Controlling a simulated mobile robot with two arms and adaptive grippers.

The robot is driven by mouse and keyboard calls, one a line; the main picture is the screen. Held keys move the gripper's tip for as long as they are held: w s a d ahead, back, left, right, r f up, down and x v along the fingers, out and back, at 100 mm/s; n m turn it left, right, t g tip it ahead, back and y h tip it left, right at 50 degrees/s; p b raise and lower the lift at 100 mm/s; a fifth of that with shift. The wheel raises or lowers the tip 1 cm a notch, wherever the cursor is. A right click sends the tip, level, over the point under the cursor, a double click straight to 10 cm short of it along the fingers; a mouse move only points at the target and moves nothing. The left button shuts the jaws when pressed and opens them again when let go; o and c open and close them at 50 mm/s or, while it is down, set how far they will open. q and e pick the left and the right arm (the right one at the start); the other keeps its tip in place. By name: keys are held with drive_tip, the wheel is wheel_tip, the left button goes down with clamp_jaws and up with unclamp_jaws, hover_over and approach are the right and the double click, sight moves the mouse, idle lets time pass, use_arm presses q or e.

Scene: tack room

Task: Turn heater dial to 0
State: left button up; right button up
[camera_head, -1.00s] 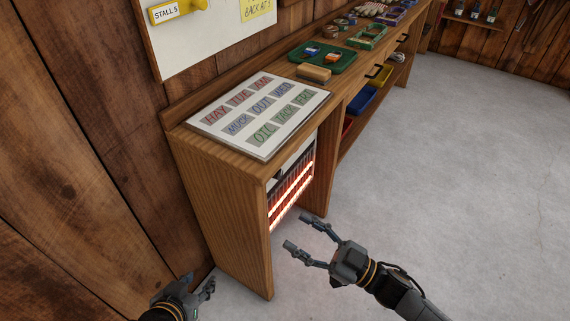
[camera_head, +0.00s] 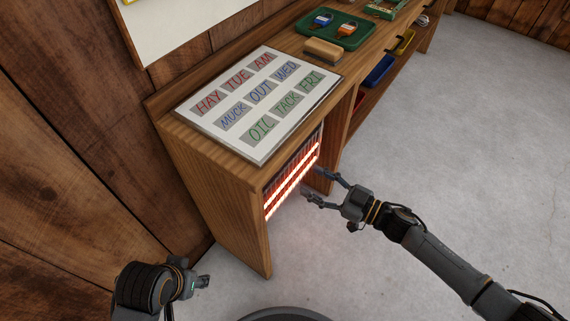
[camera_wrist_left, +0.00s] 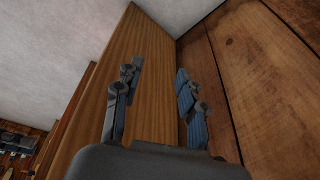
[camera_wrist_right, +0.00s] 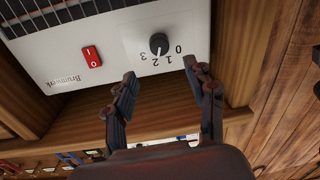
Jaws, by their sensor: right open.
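The heater (camera_head: 292,180) sits glowing red under the near end of the wooden bench. In the right wrist view its white panel (camera_wrist_right: 110,45) appears upside down, with a black dial (camera_wrist_right: 158,43) and the numbers 0 to 3 around it. The dial's pointer seems to face the 1–2 side, but I cannot tell exactly. My right gripper (camera_head: 314,187) is open and empty in front of the heater's glowing bars; its fingers (camera_wrist_right: 163,88) are apart from the dial. My left gripper (camera_head: 203,283) is open and empty beside the bench's end panel (camera_wrist_left: 155,75).
A red rocker switch (camera_wrist_right: 92,57) is on the same heater panel. The bench top (camera_head: 170,108) overhangs the heater and carries a word board (camera_head: 235,130), a brush (camera_head: 323,50) and a green tray (camera_head: 305,27). Open grey floor (camera_head: 440,150) lies to the right.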

use_arm(q)
drive_tip(key=shift+s+r+b, duration=0.2)
drive_tip(key=shift+r+b, duration=0.25)
drive_tip(key=shift+b, duration=0.15)
use_arm(e)
drive_tip(key=x, duration=0.9)
drive_tip(key=shift+w+a, duration=0.15)
drive_tip(key=c, duration=1.1)
